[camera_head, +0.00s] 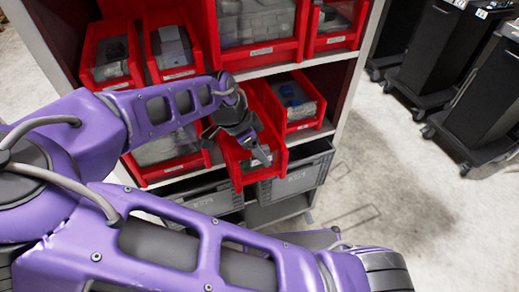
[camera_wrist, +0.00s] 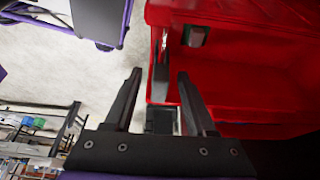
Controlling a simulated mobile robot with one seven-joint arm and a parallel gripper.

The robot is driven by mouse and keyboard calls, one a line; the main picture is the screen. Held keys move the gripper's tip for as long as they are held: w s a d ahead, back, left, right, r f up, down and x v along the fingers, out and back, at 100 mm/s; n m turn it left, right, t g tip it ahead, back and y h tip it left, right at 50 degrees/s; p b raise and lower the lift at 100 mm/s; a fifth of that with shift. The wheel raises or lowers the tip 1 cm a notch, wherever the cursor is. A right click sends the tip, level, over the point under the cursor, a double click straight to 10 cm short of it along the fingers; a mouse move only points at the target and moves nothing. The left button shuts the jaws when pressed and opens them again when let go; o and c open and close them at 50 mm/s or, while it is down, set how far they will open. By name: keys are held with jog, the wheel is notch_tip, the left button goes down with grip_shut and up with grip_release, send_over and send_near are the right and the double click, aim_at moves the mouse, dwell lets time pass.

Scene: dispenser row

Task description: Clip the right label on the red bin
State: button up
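A red bin (camera_head: 232,160) sticks out from the lower shelf in the head view, under my gripper (camera_head: 256,148). In the wrist view the red bin (camera_wrist: 250,60) fills the upper right, with a small grey-green item (camera_wrist: 194,36) inside. My gripper (camera_wrist: 160,78) is open there, its two dark fingers well apart near the bin's edge. A thin dark piece (camera_wrist: 161,80) shows between the fingertips; I cannot tell whether it is a label or part of the bin. No label on this bin can be made out for certain.
Other red bins, such as the upper one (camera_head: 258,25), carry white labels on their fronts. Grey crates (camera_head: 298,180) stand below the bin. Black wheeled carts (camera_head: 478,100) stand at the right. The floor (camera_head: 400,190) between is clear.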

jog(key=p+v, duration=0.4)
jog(key=v, duration=1.3)
jog(key=shift+a+r+p, duration=0.15)
jog(key=shift+p, duration=0.25)
